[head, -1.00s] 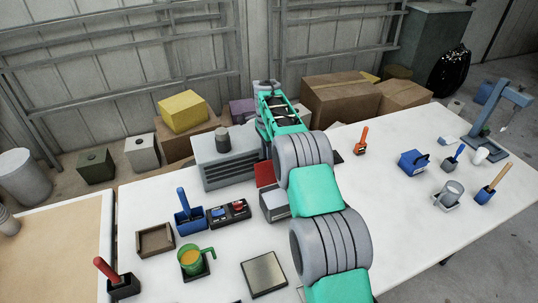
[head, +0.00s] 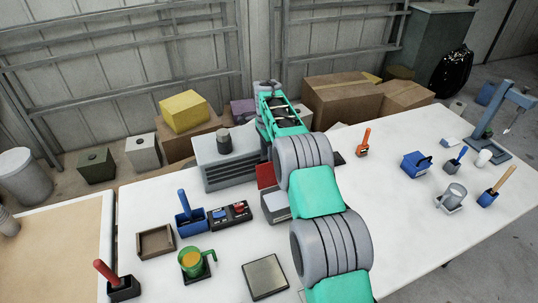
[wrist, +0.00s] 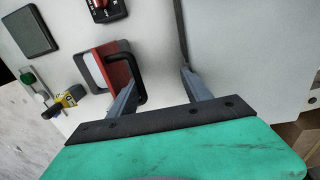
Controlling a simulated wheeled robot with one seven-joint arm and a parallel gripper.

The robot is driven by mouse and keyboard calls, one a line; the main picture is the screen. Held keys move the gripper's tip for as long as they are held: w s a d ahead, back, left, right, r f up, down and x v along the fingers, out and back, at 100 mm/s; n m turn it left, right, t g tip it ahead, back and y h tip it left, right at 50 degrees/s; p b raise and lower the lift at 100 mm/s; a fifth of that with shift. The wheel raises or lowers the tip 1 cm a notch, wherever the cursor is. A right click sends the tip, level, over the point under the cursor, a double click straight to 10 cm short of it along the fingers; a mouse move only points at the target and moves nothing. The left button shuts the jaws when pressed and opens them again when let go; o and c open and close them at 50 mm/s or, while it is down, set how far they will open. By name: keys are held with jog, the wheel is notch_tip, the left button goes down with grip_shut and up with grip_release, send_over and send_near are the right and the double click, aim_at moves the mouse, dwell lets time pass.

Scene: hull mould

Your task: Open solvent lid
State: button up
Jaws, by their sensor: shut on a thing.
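The solvent box (head: 277,207) is a small grey box on the table, left of my arm in the head view. Its red lid (head: 266,175) stands tilted up at the box's back edge. In the wrist view the red lid (wrist: 117,72) carries a black loop handle (wrist: 137,72), beside the box's pale open top (wrist: 94,72). My gripper (wrist: 160,78) is at the lid, shut on its handle; its left finger meets the handle's lower end. The exact grip is partly unclear. In the head view my arm hides the fingers.
A grey vented cabinet (head: 226,164) stands behind the box. The table right of my arm has free room before several tools.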

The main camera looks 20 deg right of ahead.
jog(key=shift+w+r, duration=0.2)
jog(key=shift+w, duration=0.05)
notch_tip(320, 180, up, 8)
jog(key=p, duration=0.5)
jog(key=shift+w, duration=0.15)
jog(key=shift+f, duration=0.15)
